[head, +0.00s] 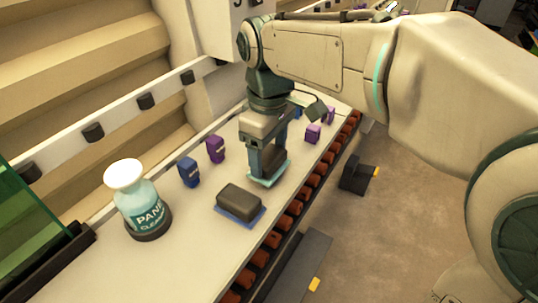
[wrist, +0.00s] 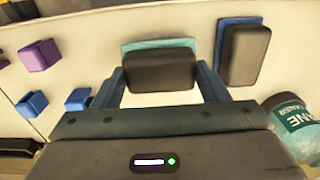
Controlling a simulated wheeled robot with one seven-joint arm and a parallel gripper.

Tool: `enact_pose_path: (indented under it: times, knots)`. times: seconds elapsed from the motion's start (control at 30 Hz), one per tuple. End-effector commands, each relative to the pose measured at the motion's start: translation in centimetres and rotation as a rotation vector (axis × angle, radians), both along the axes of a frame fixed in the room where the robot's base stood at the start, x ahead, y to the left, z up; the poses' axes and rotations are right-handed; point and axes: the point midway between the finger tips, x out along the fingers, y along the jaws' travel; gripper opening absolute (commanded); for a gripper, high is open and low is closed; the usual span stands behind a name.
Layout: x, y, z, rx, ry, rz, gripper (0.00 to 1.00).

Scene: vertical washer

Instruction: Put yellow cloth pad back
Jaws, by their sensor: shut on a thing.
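My gripper (head: 268,165) points down over the pale counter, its fingers on either side of a dark grey block with a teal pad under it. In the wrist view this teal-based pad (wrist: 158,72) sits between the fingertips of my gripper (wrist: 165,88). Its teal edge (head: 282,171) shows at the counter surface in the head view; I cannot tell whether it touches. A second dark pad with a blue base (head: 239,203) lies beside it, nearer the camera, and shows in the wrist view (wrist: 245,52). I see no pad that is clearly yellow.
A pane cleaner bottle (head: 141,205) stands at the left of the counter (head: 200,245). Blue (head: 189,172) and purple (head: 215,149) blocks stand along the back. A purple block (head: 313,133) is beyond my gripper. Reddish-brown rollers (head: 272,240) line the front edge.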

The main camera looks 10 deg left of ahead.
Motion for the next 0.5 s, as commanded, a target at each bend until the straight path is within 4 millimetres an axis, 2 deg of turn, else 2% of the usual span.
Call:
enact_pose_path:
  times: [0.13,0.47,0.5]
  knots:
    - [0.0,0.0,-1.7,-0.001,0.002,0.001,0.49]
    - [0.0,0.0,-2.1,0.000,0.000,0.001,0.49]
    - [0.0,0.0,-2.0,0.000,0.000,0.001,0.79]
